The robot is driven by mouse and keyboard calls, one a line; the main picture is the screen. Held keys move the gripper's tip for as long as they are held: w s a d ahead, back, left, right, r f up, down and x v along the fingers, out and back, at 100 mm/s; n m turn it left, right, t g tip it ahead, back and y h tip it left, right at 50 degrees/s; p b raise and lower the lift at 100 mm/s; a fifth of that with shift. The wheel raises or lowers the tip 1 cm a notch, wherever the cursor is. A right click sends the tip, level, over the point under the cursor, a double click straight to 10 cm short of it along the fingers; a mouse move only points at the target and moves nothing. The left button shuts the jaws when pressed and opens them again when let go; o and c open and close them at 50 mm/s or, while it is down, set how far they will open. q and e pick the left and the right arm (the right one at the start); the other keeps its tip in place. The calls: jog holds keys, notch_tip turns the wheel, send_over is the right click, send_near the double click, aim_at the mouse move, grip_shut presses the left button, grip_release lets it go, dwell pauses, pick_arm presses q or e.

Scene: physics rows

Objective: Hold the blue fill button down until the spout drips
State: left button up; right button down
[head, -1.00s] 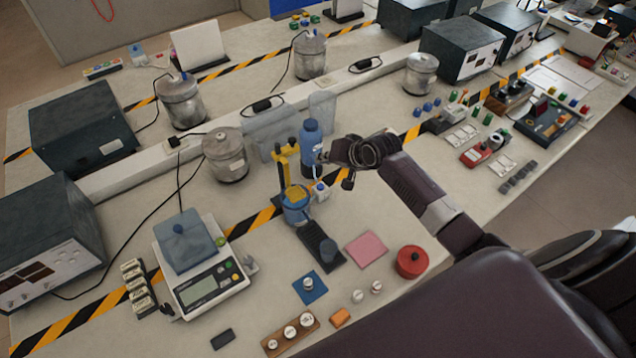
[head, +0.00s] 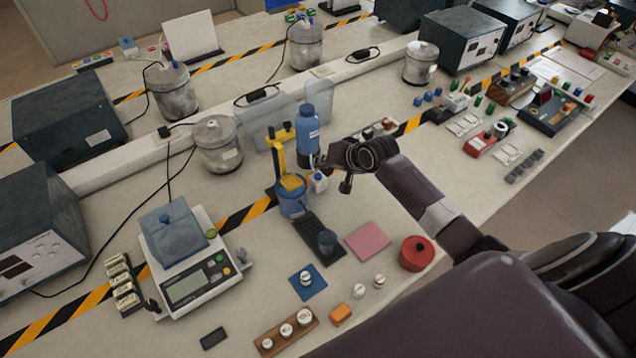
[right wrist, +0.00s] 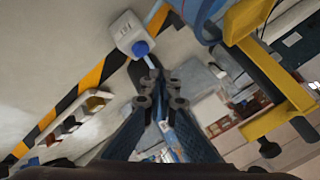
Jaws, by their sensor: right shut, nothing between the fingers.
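The blue fill button (right wrist: 140,48) sits on a small white box (right wrist: 129,33) in the right wrist view. The box also shows in the head view (head: 320,183), beside a yellow stand (head: 279,160) and a blue container (head: 291,200). My right gripper (right wrist: 160,84) is shut and empty. Its fingertips are close to the button; I cannot tell whether they touch it. In the head view the right gripper (head: 315,161) is above the box and partly covers the button. A drip at the spout cannot be made out. My left gripper is not in view.
A blue bottle (head: 308,132) stands close behind the gripper. A pink pad (head: 368,241) and a red pot (head: 417,254) lie to the right. A scale (head: 188,290) stands to the left.

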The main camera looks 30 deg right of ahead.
aim_at(320, 176)
jog(key=shift+f+b, duration=0.3)
jog(key=shift+f, duration=0.65)
jog(key=shift+f, duration=0.15)
dwell(0.6)
jog(key=shift+f, duration=0.3)
jog(key=shift+f+b, duration=0.3)
jog(key=shift+f, duration=0.25)
dwell(0.5)
jog(key=shift+r, duration=0.15)
dwell(3.1)
jog(key=shift+r+p, duration=0.8)
jog(key=shift+p, duration=0.25)
jog(key=shift+r, duration=0.1)
